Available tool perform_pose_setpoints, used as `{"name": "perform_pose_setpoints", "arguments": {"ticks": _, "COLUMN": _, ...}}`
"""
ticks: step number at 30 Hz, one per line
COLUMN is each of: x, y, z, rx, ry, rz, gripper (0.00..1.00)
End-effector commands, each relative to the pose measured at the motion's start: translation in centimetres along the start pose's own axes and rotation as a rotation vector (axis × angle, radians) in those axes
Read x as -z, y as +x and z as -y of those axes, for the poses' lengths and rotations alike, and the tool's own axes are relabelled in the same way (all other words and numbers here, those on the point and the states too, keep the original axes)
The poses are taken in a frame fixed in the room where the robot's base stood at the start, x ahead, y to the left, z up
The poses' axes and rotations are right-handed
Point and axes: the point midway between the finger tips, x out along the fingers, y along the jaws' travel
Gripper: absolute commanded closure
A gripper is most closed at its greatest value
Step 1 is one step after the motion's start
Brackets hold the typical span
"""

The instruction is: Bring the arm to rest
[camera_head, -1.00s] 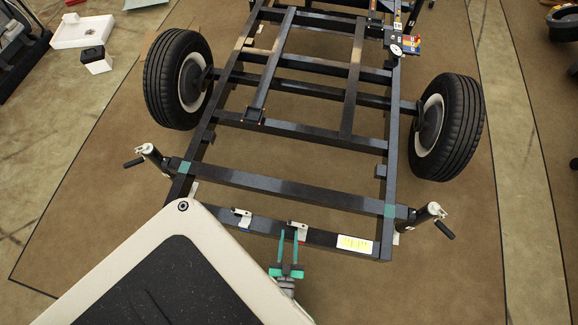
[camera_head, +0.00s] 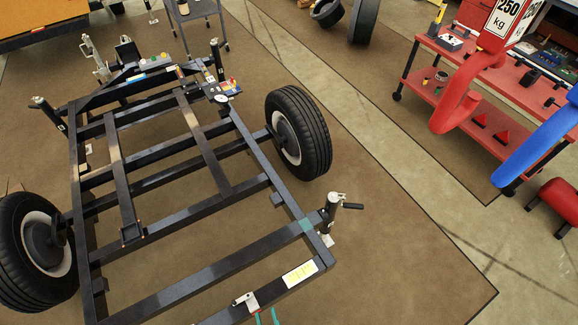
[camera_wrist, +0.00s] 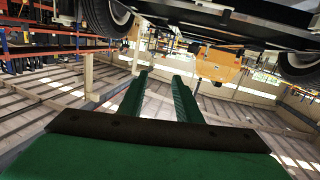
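My gripper (camera_wrist: 161,77) shows in the wrist view as two long green fingers standing apart, with nothing held between them. In the head view only a small bit of green (camera_head: 266,317) shows at the bottom edge, by the front bar of the trailer frame; the rest of my arm is out of the picture. The dark trailer frame (camera_head: 165,285) fills the left half of the head view, with a wheel on each side. In the wrist view, part of a dark frame (camera_wrist: 225,22) and wheels lie along the top, beyond the fingertips. I cannot tell whether the gripper touches the frame.
A jack post (camera_head: 331,214) stands at the frame's near right corner. The brown floor between trailer and bench is clear.

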Motion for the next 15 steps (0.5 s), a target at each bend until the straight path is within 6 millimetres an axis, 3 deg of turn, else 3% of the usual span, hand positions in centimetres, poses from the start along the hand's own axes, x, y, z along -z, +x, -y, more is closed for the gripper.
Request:
{"name": "perform_pose_setpoints", "arguments": {"ticks": 6, "x": 8.4, "y": -3.3, "z": -3.5, "rx": -0.144, "ry": 0.024, "rz": 0.056, "gripper": 0.69}}
{"name": "perform_pose_setpoints", "arguments": {"ticks": 15, "x": 20.3, "y": -6.6, "z": -6.7, "rx": -0.280, "ry": 0.084, "rz": 0.127, "gripper": 0.69}}
